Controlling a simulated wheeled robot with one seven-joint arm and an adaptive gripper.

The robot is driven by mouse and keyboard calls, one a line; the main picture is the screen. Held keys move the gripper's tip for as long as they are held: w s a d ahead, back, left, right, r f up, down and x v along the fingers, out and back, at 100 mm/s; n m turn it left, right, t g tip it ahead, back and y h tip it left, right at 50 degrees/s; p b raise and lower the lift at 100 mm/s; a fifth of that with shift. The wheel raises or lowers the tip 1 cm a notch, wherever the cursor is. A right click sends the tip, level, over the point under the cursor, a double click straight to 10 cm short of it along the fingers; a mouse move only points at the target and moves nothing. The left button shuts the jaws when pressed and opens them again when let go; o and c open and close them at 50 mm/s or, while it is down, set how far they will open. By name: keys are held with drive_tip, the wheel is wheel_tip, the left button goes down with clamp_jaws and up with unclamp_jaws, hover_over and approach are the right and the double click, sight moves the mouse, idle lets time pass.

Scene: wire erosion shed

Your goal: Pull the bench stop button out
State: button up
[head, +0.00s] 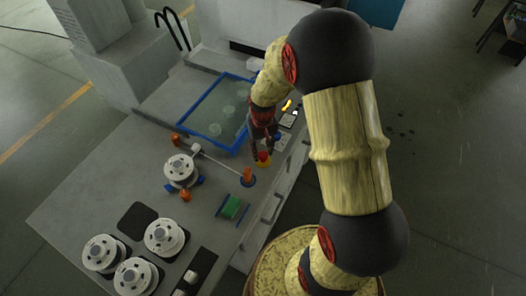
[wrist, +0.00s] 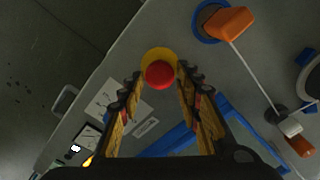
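The bench stop button (wrist: 159,74) is a round red cap on a yellow base near the bench edge. It also shows in the head view (head: 263,158), just below my gripper (head: 263,138). In the wrist view, my gripper's two fingers (wrist: 160,80) are open, with one tip on each side of the red cap. A gap shows between the cap and each finger. I cannot tell how far the tips are above the base.
A blue-framed tank (head: 213,137) lies behind the button. An orange knob on a blue base (head: 248,177), a green brush (head: 231,207) and white spools (head: 164,237) stand on the bench. A rod runs from the orange knob. Handles line the front edge.

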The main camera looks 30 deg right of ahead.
sight(263, 155)
drive_tip(key=shift+o, duration=1.4)
drive_tip(key=shift+f, duration=0.1)
wheel_tip(263, 155, up, 12)
drive_tip(key=shift+s, duration=0.1)
drive_tip(key=s+a+r+n+t+b, duration=0.1)
drive_tip(key=s+a+r+b, duration=0.3)
drive_tip(key=s, duration=0.5)
drive_tip(key=s+a+r+n+t+b, duration=0.1)
drive_tip(key=s+a+r+t+b, duration=0.3)
drive_tip(key=s, duration=0.5)
wheel_tip(263, 155, up, 3)
drive_tip(key=shift+a+f+t, duration=0.2)
drive_tip(key=shift+a+t, duration=0.1)
drive_tip(key=shift+a, duration=0.35)
drive_tip(key=shift+s, duration=0.1)
